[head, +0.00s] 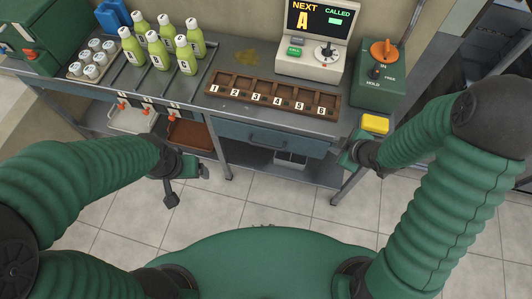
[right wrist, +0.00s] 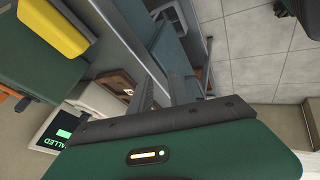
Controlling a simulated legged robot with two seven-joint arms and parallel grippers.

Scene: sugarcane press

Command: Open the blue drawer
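The blue drawer (head: 270,138) sits under the tabletop below the numbered rack, its front about flush with the table, with a dark handle at its middle. A blue panel that looks like its front shows in the right wrist view (right wrist: 158,38). My right gripper (head: 350,154) is just right of the drawer's right end, below the yellow block. Its fingers look apart and empty, also in the right wrist view (right wrist: 165,90). My left gripper (head: 188,184) is open and empty over the floor, left of and in front of the drawer.
The grey table (head: 225,62) carries a wooden numbered rack (head: 272,95), several green bottles (head: 160,52), a call screen (head: 315,35) and a green switch box (head: 378,88). A yellow block (head: 375,123) juts out near my right gripper. Table legs stand below; the floor in front is clear.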

